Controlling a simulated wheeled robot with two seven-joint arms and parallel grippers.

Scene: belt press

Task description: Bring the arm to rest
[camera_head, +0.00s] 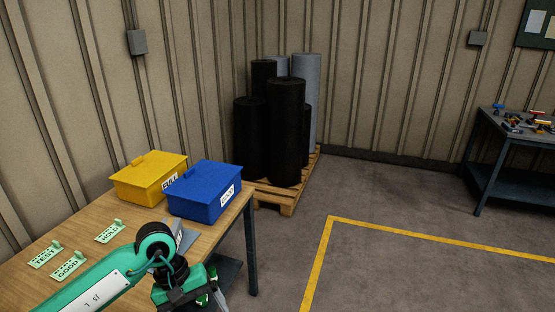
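My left arm, green with a white panel, reaches in from the bottom left over the wooden table (20,285). Its wrist bends down near the table's front right corner. My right gripper is not in view.
A yellow bin (140,182) and a blue bin (205,195) stand at the table's back. Green tags (45,254) lie left of my arm. Dark rolls (286,130) stand on a pallet (290,198) behind. A workbench (520,142) with tools stands right. The yellow-lined floor is clear.

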